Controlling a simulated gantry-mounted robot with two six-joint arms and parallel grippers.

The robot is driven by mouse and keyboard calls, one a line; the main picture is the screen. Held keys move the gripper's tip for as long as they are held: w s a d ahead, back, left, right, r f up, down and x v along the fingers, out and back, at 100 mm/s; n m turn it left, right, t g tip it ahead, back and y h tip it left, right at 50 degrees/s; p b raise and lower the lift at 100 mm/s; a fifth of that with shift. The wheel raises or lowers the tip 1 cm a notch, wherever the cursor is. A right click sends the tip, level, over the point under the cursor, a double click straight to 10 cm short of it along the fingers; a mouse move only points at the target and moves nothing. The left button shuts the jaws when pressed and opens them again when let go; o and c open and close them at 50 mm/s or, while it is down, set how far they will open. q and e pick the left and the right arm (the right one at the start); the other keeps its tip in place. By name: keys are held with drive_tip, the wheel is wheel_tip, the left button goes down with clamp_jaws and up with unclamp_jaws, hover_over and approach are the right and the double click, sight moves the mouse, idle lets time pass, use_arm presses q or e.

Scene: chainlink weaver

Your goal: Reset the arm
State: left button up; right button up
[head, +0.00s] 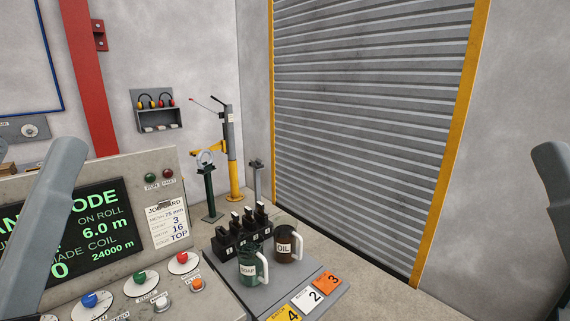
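A grey link of my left arm (45,215) rises along the left side of the head view and covers part of the display. A grey link of my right arm (556,185) shows at the right edge. Neither gripper is in the picture, so I cannot see their fingers or anything they may hold.
A control panel with a green-lettered display (105,232), knobs and buttons stands at left. A roller shutter (370,110) stands behind.

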wheel_tip(320, 180, up, 31)
drive_tip(key=p, duration=2.8)
drive_tip(key=shift+f, duration=0.15)
